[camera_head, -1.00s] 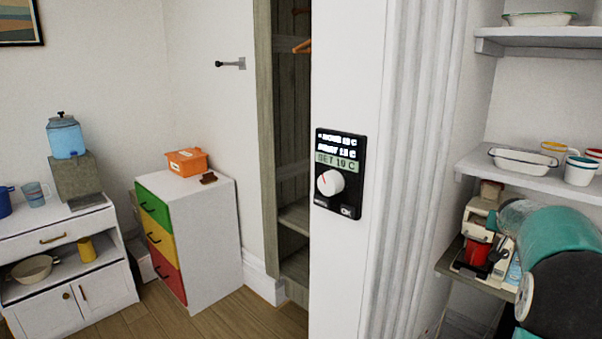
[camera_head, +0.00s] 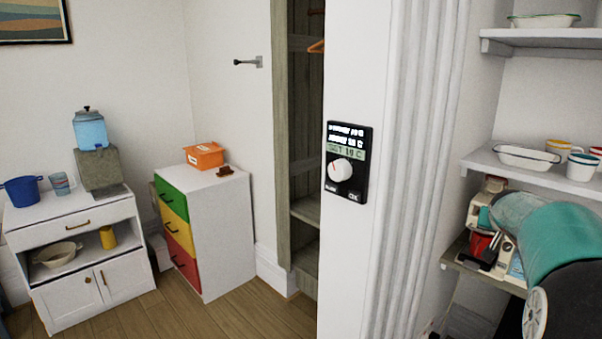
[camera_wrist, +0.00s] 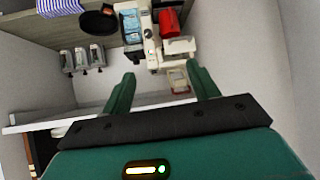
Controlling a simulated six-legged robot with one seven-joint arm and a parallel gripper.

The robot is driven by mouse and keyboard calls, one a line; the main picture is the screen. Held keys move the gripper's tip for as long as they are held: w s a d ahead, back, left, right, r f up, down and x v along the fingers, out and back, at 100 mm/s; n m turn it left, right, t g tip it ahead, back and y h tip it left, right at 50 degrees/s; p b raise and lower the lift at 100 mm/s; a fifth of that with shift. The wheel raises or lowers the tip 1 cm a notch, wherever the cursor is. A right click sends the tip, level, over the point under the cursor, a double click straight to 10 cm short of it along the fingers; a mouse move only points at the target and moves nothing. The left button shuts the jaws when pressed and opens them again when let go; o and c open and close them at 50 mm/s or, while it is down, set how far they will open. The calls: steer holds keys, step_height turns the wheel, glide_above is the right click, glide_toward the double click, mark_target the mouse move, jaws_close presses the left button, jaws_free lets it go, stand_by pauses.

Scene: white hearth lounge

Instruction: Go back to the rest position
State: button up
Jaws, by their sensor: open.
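My gripper (camera_wrist: 162,88) shows in the wrist view with its two green fingers spread apart and nothing between them. Beyond the fingers is a white machine (camera_wrist: 152,50) on a shelf. In the head view my teal arm (camera_head: 560,240) reaches in at the lower right, in front of the small shelf with the machine. The gripper's fingers cannot be made out in the head view.
A black thermostat panel with a white knob (camera_head: 346,163) is on the wall. A white shelf (camera_head: 545,178) with an enamel dish and mugs is above my arm. A coloured drawer cabinet (camera_head: 225,235) and a white sideboard (camera_head: 70,225) stand left. Wooden floor (camera_head: 190,318) is free in front.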

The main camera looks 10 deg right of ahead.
steer(key=s+a+r+n+y, duration=0.15)
steer(key=s+a, duration=0.35)
steer(key=a, duration=0.6)
steer(key=s+a+n+y, duration=0.2)
steer(key=s+a, duration=0.2)
steer(key=a, duration=0.8)
steer(key=s+a+f+n+g+y, duration=0.1)
steer(key=s+a+f+n, duration=0.1)
steer(key=s+a, duration=0.6)
steer(key=s+a+f+n+g+y, duration=0.1)
steer(key=s+a+f+n+y, duration=0.1)
steer(key=s+a+f, duration=0.3)
steer(key=s+a, duration=0.4)
steer(key=s, duration=0.3)
steer(key=shift+a+f+n, duration=0.15)
steer(key=shift+a+n, duration=0.1)
steer(key=shift+n, duration=0.1)
steer(key=shift+y, duration=0.25)
